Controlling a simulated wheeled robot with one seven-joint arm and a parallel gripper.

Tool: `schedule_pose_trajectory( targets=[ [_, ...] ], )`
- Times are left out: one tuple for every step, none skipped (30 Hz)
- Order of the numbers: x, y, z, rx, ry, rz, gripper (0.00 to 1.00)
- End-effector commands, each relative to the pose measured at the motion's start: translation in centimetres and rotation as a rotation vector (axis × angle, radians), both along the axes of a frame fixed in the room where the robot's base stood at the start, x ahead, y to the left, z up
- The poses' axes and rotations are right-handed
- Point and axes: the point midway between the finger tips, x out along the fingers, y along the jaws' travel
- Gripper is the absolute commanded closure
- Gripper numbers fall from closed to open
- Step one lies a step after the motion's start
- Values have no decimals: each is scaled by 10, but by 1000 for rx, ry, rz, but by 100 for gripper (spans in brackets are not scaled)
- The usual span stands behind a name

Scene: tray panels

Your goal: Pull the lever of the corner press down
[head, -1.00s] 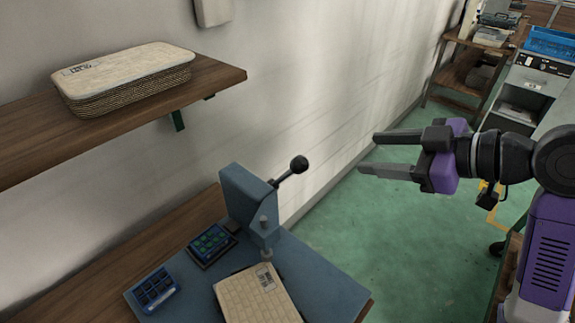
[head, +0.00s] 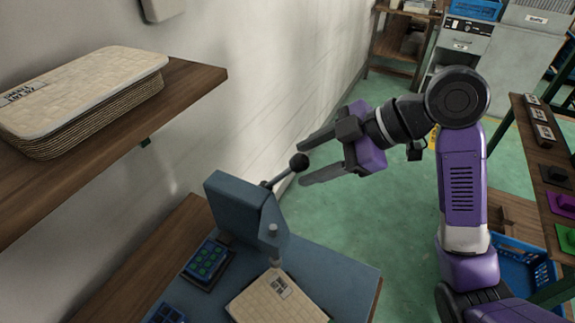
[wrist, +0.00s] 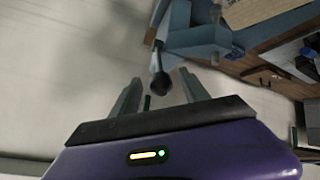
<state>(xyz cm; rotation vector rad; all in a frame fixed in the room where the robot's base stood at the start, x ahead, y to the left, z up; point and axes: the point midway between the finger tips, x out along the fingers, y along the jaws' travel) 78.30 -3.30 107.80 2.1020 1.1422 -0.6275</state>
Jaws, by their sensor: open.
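The corner press (head: 240,205) is a blue-grey block on a blue-grey bench top. Its lever (head: 281,175) slants up to the right and ends in a black ball knob (head: 299,162). My gripper (head: 302,163) is open, its two dark fingers pointing left at the knob. In the wrist view the knob (wrist: 161,84) shows between the fingertips, and the press (wrist: 195,38) lies beyond it. The fingers do not appear closed on the knob. I cannot tell whether either finger touches it.
A woven-sided box (head: 85,95) lies on a wooden wall shelf (head: 190,93) at upper left. A cream panel (head: 265,305) lies under the press's ram, beside a small blue tray with green pieces (head: 207,260). Green floor is clear beyond the bench; a rack (head: 535,130) stands right.

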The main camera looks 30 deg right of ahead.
Motion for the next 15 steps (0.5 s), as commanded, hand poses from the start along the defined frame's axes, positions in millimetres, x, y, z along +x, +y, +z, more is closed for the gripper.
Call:
schedule_pose_trajectory(
  targets=[
    [4, 5, -6, 3, 2, 2, 47],
    [7, 8, -9, 2, 2, 2, 47],
    [10, 11, -13, 1, 3, 0, 47],
    [12, 13, -16, 2, 2, 0, 47],
    [14, 16, -19, 2, 2, 0, 47],
    [16, 18, -22, 1, 3, 0, 47],
    [18, 20, -24, 2, 1, 0, 47],
    [20, 21, -26, 2, 0, 1, 47],
    [21, 23, -28, 1, 1, 0, 47],
    [22, 24, -29, 1, 1, 0, 47],
    [23, 25, -31, 0, 1, 1, 47],
    [24, 26, -32, 0, 0, 0, 47],
    [25, 26, -32, 0, -1, -1, 47],
    [25, 26, -32, 0, -1, -1, 47],
    [25, 27, -33, 0, -1, -1, 47]
  ],
)
